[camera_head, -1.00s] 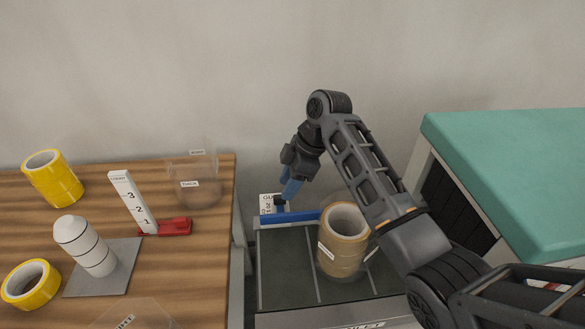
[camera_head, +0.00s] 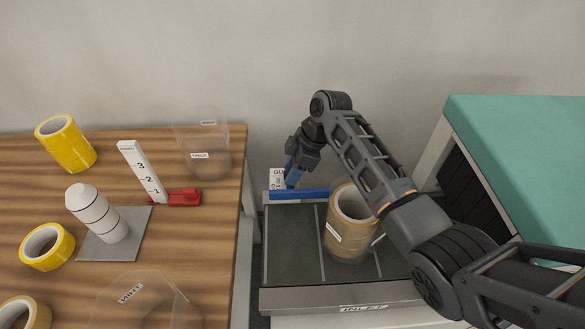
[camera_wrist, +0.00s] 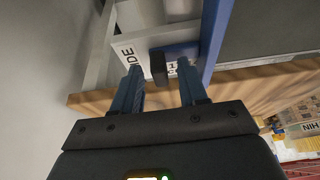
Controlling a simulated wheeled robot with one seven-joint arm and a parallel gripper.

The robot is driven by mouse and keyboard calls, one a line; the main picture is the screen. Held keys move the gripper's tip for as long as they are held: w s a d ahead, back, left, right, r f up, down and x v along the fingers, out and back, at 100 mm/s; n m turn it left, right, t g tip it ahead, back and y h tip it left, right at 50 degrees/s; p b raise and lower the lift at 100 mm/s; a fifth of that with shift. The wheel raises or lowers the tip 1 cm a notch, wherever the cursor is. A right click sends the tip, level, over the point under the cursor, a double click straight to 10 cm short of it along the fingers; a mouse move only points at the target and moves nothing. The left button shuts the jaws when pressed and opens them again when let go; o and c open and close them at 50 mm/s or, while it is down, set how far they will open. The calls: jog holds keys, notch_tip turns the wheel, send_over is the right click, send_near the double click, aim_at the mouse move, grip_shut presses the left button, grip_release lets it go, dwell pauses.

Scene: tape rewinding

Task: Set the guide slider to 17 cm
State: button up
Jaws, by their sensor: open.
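The guide slider is a blue bar (camera_head: 300,194) across the far end of the grey inlet tray. It also shows in the wrist view (camera_wrist: 212,42), with a dark knob (camera_wrist: 159,66) at its left side. A white scale label (camera_head: 277,179) lies beside the knob; its partly covered lettering shows in the wrist view (camera_wrist: 128,50), and I cannot read the setting. My gripper (camera_head: 291,184) is at the bar's left end. In the wrist view my open blue fingers (camera_wrist: 160,80) are on either side of the knob, with gaps to it.
A stack of brown tape rolls (camera_head: 349,225) stands on the inlet tray (camera_head: 290,245), close to my forearm. A wooden table (camera_head: 190,255) with yellow tape rolls (camera_head: 66,144) and a white post is at left. A green-topped cabinet (camera_head: 530,150) is at right.

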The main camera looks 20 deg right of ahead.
grip_shut()
dwell(0.4)
